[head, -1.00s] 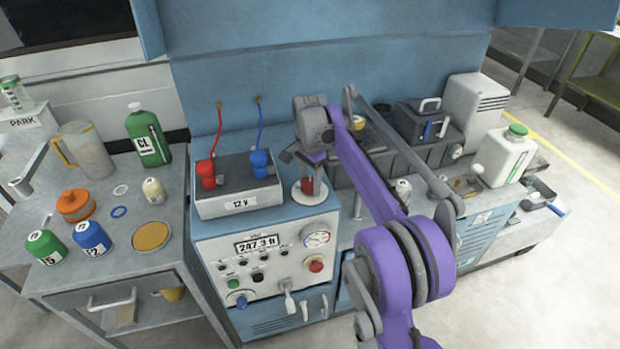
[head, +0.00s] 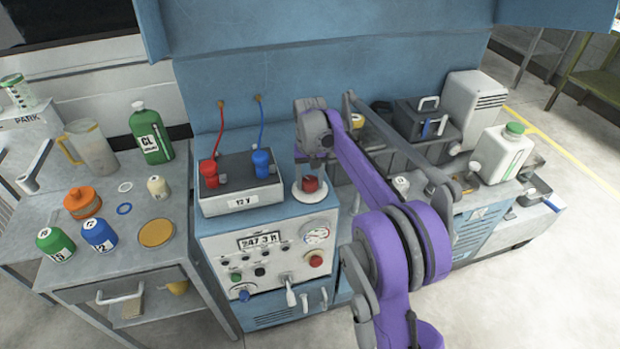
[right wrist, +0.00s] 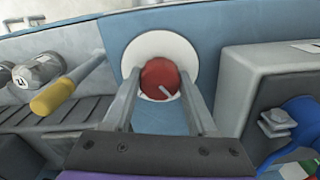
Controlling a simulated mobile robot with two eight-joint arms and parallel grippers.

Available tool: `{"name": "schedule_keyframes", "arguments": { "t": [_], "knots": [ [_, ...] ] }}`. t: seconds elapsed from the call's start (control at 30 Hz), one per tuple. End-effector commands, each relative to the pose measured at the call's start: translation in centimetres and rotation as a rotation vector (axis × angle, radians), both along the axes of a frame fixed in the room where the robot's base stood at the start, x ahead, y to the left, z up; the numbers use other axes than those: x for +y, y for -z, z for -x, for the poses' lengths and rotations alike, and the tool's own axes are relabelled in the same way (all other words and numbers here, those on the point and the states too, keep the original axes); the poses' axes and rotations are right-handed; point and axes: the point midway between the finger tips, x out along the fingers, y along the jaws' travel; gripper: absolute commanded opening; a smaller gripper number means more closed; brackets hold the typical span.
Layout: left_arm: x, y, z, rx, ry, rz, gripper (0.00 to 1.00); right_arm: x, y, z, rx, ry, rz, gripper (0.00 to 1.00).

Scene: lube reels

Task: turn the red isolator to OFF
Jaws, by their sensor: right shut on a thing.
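The red isolator (head: 311,184) is a round red knob on a white disc, on the blue cabinet's top right of the battery. In the right wrist view the red isolator (right wrist: 158,76) sits between my two fingers, with a short pale mark near its lower edge. My right gripper (head: 310,178) comes down on it from above and is shut on it. In the right wrist view the fingers of my right gripper (right wrist: 160,82) lie on either side of the knob. No OFF lettering is readable. My left gripper is not in view.
The 12 V battery (head: 240,184) with red and blue clamps stands left of the isolator. A panel (head: 270,255) with a display, gauge and buttons is below. A yellow-handled tool (right wrist: 55,95) lies left of my fingers. Bottles stand on the left bench (head: 185,215).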

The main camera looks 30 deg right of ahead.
Motion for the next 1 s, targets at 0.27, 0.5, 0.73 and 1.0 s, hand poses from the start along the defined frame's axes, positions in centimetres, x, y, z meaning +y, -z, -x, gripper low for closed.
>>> {"name": "schedule_keyframes", "arguments": {
  "t": [0.27,0.5,0.73,1.0],
  "knots": [
    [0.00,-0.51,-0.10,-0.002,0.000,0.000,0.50,-0.08,-0.16,-0.10,-0.004,-0.154,0.002,0.02],
    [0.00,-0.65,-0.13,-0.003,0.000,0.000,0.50,-0.08,-0.14,-0.10,-0.004,-0.217,0.002,0.02],
    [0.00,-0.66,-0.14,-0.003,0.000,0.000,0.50,-0.09,-0.13,-0.09,-0.003,-0.232,0.002,0.02],
    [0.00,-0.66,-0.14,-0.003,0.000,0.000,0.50,-0.08,-0.13,-0.08,-0.003,-0.231,0.002,0.60]
  ]
}}
